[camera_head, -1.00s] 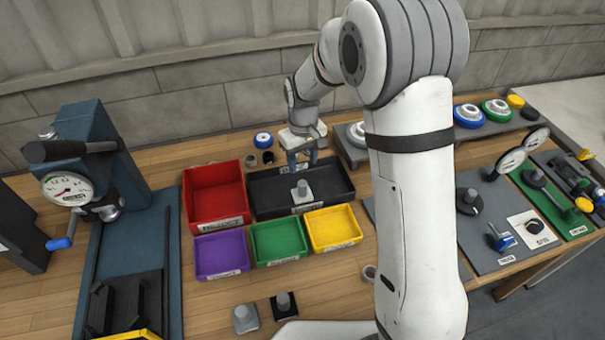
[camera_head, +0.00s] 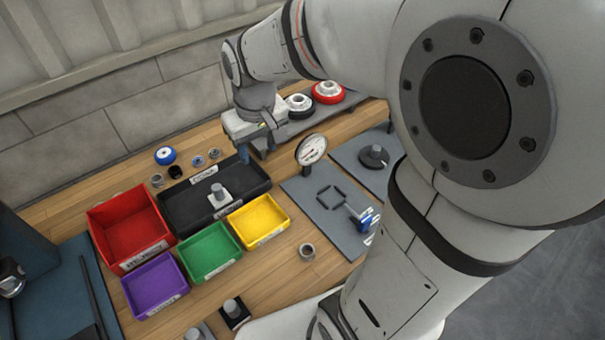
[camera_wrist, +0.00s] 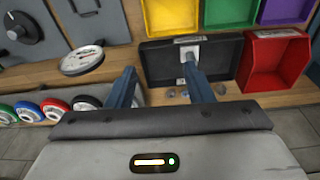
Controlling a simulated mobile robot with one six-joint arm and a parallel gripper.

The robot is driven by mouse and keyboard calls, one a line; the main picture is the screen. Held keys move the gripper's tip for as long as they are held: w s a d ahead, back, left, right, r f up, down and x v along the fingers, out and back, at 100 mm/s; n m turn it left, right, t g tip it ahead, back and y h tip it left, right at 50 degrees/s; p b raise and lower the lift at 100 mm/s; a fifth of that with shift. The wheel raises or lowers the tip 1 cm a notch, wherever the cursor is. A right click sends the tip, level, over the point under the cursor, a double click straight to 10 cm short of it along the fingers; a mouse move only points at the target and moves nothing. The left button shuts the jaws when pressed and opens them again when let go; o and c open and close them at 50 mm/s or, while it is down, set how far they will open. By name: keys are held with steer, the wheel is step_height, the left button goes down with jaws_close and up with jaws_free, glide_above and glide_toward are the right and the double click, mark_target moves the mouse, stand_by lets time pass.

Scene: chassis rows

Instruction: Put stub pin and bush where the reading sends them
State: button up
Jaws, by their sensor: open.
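A grey stub pin on a pale square base (camera_head: 219,194) stands in the black tray (camera_head: 178,218); it also shows in the wrist view (camera_wrist: 189,58). A short grey ring, which looks like a bush (camera_head: 307,251), sits on the bench right of the yellow bin. My gripper (camera_head: 258,150) is open and empty, above the bench between the black tray and the raised shelf. In the wrist view its fingers (camera_wrist: 158,70) are apart with nothing between them. A round dial gauge (camera_head: 312,150) stands on a grey plate (camera_head: 310,205); its reading is too small to tell.
Red (camera_head: 130,228), purple (camera_head: 155,285), green (camera_head: 208,252) and yellow (camera_head: 257,219) bins sit by the tray. Small rings and a blue wheel (camera_head: 165,155) lie behind it. Wheels stand on the shelf (camera_head: 285,131). A pin on a black base (camera_head: 234,312) is in front.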

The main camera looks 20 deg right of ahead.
steer(key=s+d+m, duration=0.1)
steer(key=s+d, duration=0.1)
steer(key=s, duration=0.4)
steer(key=s+d+r+m+t, duration=0.1)
steer(key=s+d, duration=0.2)
steer(key=s, duration=0.3)
steer(key=shift+r+m, duration=0.25)
steer(key=shift+m, duration=0.05)
steer(key=shift+o, duration=0.3)
stand_by(0.4)
